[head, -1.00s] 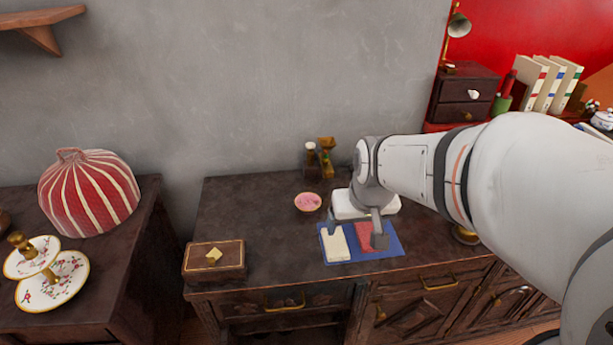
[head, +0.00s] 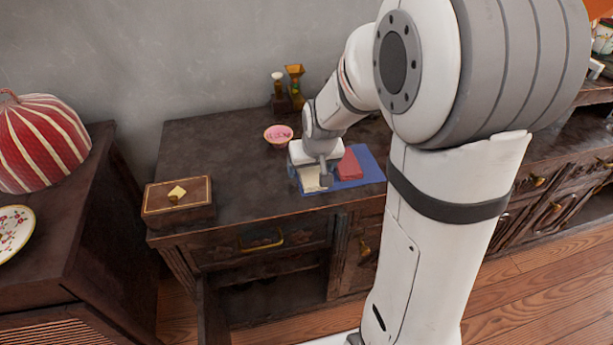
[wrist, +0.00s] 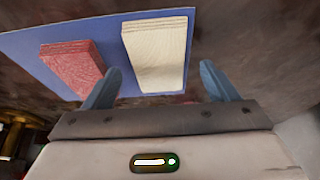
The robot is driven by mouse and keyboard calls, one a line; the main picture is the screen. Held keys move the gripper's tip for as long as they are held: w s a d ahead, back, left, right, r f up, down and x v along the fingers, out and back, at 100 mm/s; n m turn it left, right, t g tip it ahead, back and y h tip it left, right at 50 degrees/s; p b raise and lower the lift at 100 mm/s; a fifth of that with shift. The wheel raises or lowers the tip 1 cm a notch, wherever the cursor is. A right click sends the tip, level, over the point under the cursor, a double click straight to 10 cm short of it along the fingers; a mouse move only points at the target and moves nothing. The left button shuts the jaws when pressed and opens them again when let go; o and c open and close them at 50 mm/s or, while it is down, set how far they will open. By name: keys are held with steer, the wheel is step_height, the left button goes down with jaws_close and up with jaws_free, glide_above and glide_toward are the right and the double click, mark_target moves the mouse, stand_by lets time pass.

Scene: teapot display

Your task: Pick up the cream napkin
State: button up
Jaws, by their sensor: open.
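The cream napkin (head: 311,179) is a folded block on a blue mat (head: 370,168) on the dark wooden cabinet. In the wrist view the cream napkin (wrist: 157,53) lies just beyond the fingertips, between their lines. My gripper (head: 311,180) is over the napkin in the head view and partly hides it. In the wrist view my gripper (wrist: 163,80) is open, with its two blue fingers apart and nothing between them. A red napkin (head: 349,166) lies beside the cream one on the mat, and it also shows in the wrist view (wrist: 73,68).
A pink-filled bowl (head: 278,134) stands behind the gripper. A wooden box (head: 178,207) sits at the cabinet's left front corner. Small bottles or a grinder (head: 295,85) stand at the back. The cabinet top (head: 225,160) between box and bowl is clear. A striped dome (head: 38,140) is on the left table.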

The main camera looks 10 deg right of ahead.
steer(key=shift+w+f, duration=0.25)
steer(key=shift+f, duration=0.35)
steer(key=shift+c, duration=0.6)
steer(key=c, duration=1)
steer(key=shift+o, duration=0.2)
steer(key=shift+r, duration=0.1)
